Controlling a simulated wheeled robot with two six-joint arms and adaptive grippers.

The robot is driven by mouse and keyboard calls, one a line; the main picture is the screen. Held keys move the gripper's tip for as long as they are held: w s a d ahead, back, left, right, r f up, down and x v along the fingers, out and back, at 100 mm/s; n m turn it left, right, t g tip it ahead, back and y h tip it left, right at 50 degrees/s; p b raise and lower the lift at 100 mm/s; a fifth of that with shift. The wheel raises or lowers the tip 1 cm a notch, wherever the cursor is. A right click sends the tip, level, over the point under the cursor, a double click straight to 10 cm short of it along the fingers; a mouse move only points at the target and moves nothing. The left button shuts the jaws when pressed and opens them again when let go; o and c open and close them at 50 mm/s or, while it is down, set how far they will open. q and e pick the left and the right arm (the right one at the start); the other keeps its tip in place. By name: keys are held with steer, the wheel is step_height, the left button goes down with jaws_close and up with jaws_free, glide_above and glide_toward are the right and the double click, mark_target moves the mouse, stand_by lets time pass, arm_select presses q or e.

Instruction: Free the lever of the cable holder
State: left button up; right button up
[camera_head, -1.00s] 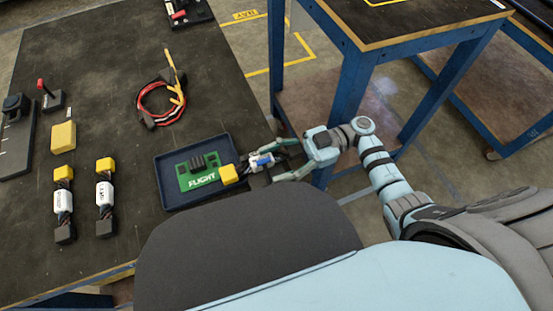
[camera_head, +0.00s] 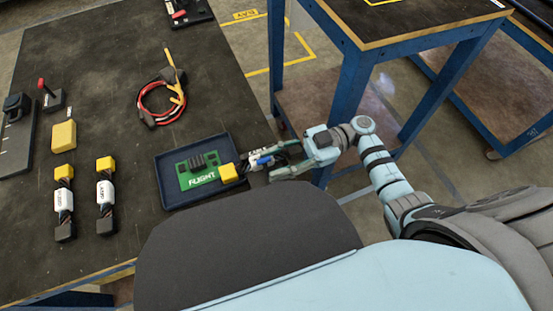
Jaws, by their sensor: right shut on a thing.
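My right gripper (camera_head: 272,160) is at the right edge of the dark blue tray (camera_head: 168,194). It is shut on a short cable piece with a white and blue middle (camera_head: 263,160) and a yellow end (camera_head: 229,173). The yellow end points left over the tray's right side, beside a green board (camera_head: 187,183) marked FLIGHT. I cannot tell for sure which part is the cable holder's lever. My left gripper is not in view.
Two similar cable pieces with yellow ends (camera_head: 64,200) (camera_head: 106,194) lie at the left, near a yellow block (camera_head: 63,136). A red-handled fixture (camera_head: 52,98) and a dark rail (camera_head: 16,145) stand farther left. A blue-legged table (camera_head: 352,90) is close to my right arm.

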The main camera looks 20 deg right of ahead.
steer(key=shift+s+r+n, duration=0.1)
steer(key=shift+s+n, duration=0.35)
steer(key=shift+n, duration=0.65)
steer(key=n, duration=0.1)
steer(key=s+n, duration=0.1)
steer(key=shift+d+r+n, duration=0.1)
steer(key=shift+r+n, duration=0.05)
steer(key=shift+n, duration=0.15)
steer(key=n, duration=0.2)
steer(key=s+n+b, duration=0.1)
steer(key=shift+s+n, duration=0.25)
steer(key=shift+n, duration=0.15)
steer(key=shift+s+n, duration=0.25)
steer(key=shift+n, duration=0.35)
steer(key=o, duration=1.1)
steer(key=shift+o, duration=0.3)
steer(key=shift+r, duration=0.1)
